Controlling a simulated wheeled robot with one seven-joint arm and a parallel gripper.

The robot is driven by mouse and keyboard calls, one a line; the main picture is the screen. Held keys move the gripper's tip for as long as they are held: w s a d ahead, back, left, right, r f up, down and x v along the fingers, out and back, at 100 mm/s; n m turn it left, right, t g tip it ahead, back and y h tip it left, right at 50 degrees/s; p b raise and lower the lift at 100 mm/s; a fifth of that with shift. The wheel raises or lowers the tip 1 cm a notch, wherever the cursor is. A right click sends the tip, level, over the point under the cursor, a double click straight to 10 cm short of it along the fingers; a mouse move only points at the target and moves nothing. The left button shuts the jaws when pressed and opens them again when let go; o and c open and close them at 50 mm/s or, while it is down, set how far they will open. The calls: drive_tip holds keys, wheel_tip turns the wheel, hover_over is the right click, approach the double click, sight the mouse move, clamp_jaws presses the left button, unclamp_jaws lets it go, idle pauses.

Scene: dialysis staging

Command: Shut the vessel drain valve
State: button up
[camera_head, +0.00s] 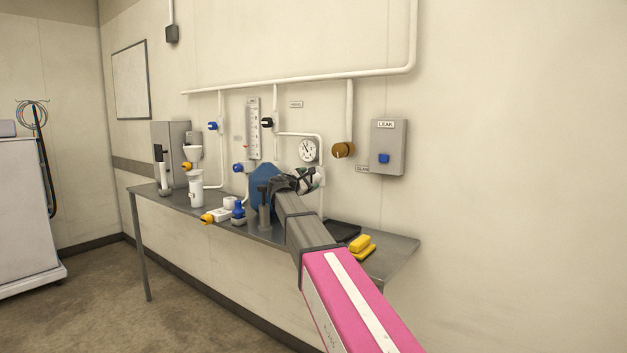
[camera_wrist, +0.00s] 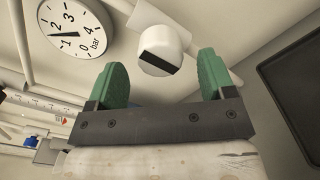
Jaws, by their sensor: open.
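My gripper (camera_head: 312,178) is over the bench, just below the round gauge (camera_head: 308,150). In the wrist view its two green fingers (camera_wrist: 161,66) are open. A white rounded knob-like fitting (camera_wrist: 158,45) with a black bar on its face is between and beyond the fingertips, with gaps on both sides. I cannot tell whether this is the vessel drain valve; no readable label shows on it. In the head view, my gripper hides most of that spot. The gauge also shows in the wrist view (camera_wrist: 75,28), marked bar.
A brown knob (camera_head: 343,150) and a LEAK box (camera_head: 388,146) are on the wall to the right. White pipes run along the wall.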

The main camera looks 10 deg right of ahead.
sight(312, 178)
drive_tip(key=shift+x, duration=1.85)
drive_tip(key=c, duration=0.9)
